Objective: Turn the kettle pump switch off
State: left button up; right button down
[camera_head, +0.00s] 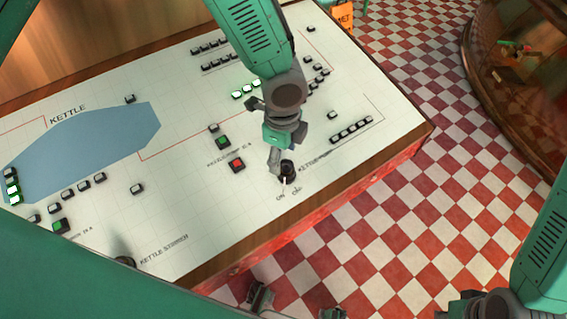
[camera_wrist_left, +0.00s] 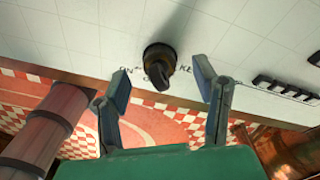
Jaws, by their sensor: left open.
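The kettle pump switch (camera_head: 288,168) is a black rotary knob near the front edge of the white panel. ON and OFF labels sit just below it in the head view. Its pale pointer appears to aim down toward ON, though it is small. My left gripper (camera_head: 279,153) reaches down beside the knob, partly covering its label. In the left wrist view the knob (camera_wrist_left: 160,62) lies between and just beyond the spread fingertips of this gripper (camera_wrist_left: 164,88). The gripper is open and empty. Part of my right arm (camera_head: 545,265) shows at lower right; its gripper is unclear.
Beside the knob are a red button (camera_head: 237,164) and a green button (camera_head: 222,142). Several black-framed buttons (camera_head: 352,130) stand to the right. The panel's wooden front edge (camera_head: 330,212) runs below, with checkered floor (camera_head: 400,225) beyond.

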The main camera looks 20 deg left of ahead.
aim_at(284, 167)
pick_arm(q)
jog(key=f, duration=0.3)
jog(key=shift+s+d+f, duration=0.2)
jog(key=shift+d+f, duration=0.05)
jog(key=shift+d, duration=0.15)
jog(key=shift+d+f, duration=0.3)
jog(key=shift+f, duration=0.15)
jog(key=shift+a, duration=0.5)
jog(key=c, duration=1.2)
jog(key=shift+o, duration=0.3)
